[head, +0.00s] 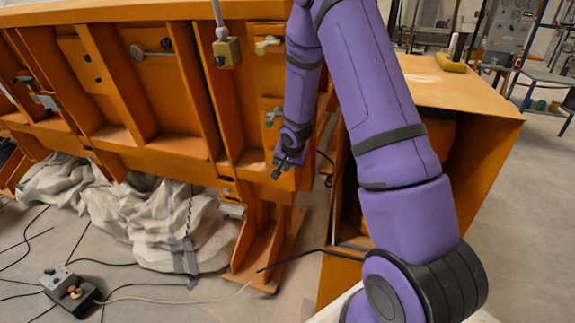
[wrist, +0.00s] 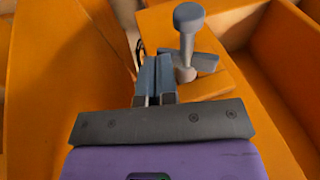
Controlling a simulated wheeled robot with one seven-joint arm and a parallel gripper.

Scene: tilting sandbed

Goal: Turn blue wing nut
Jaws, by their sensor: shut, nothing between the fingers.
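My gripper (wrist: 155,62) is shut and empty, its two grey fingers side by side in the wrist view. In the head view my gripper (head: 280,170) hangs in front of the orange frame, near its lower right upright. In the wrist view a blue-grey fastener, which looks like the wing nut (wrist: 204,62), sits on an orange plate just right of my fingertips. A stem with a round knob (wrist: 188,16) rises beside it. My fingers are not gripping it; whether they touch it is unclear. A small grey-green fastener (head: 272,116) shows above my gripper in the head view.
The orange ribbed frame (head: 110,130) fills the left. A yellowish fastener (head: 266,45) and a hanging yellow block (head: 227,52) are above my gripper. An orange box (head: 465,95) stands at right. Crumpled white sheeting (head: 150,220), cables and a control box (head: 70,290) lie on the floor.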

